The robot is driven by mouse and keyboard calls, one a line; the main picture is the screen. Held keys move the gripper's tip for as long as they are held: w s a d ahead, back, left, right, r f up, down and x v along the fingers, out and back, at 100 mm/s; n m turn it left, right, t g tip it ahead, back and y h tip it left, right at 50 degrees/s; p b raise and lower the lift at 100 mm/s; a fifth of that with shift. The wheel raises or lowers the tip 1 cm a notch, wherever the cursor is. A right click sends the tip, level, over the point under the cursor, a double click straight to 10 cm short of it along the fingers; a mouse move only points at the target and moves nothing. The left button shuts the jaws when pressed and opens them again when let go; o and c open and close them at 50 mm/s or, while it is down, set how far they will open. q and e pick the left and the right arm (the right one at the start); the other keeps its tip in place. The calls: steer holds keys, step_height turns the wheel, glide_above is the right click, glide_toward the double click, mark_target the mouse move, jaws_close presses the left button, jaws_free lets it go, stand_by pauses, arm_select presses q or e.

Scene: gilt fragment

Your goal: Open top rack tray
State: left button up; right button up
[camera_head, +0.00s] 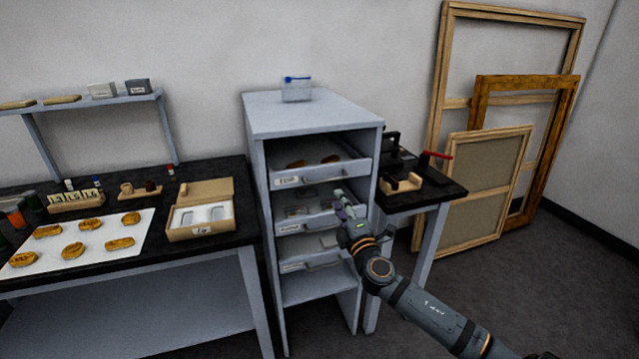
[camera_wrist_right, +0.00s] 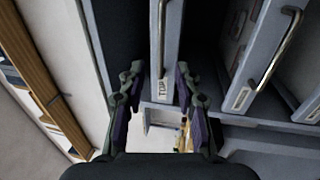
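The rack (camera_head: 260,190) is a grey open-front cabinet with several labelled trays, each with a bar handle. Its top tray (camera_head: 350,168) holds small gilt pieces and has a label at the left of its front. It does not visibly stand out from the rack. My right gripper (camera_head: 340,197) is in front of the rack, just below the top tray's front in the picture. In the right wrist view my right gripper (camera_wrist_right: 160,85) is open. The top tray's front and handle (camera_wrist_right: 162,40) lie ahead between its fingers; contact cannot be told. My left gripper is out of view.
The middle tray (camera_head: 290,227) and a lower tray (camera_head: 296,266) sit below. A clear box with a blue item (camera_head: 296,90) stands on the rack. Dark tables flank it, with gilt pieces on a white sheet (camera_head: 85,243) at left. Wooden frames (camera_head: 500,150) lean at right.

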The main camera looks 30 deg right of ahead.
mark_target(328, 181)
steer(key=p+x, duration=0.2)
steer(key=x, duration=0.7)
steer(key=shift+w+d, duration=0.15)
steer(key=shift+w, duration=0.1)
steer(key=shift+w+d, duration=0.1)
steer(key=shift+w, duration=0.35)
jaws_close()
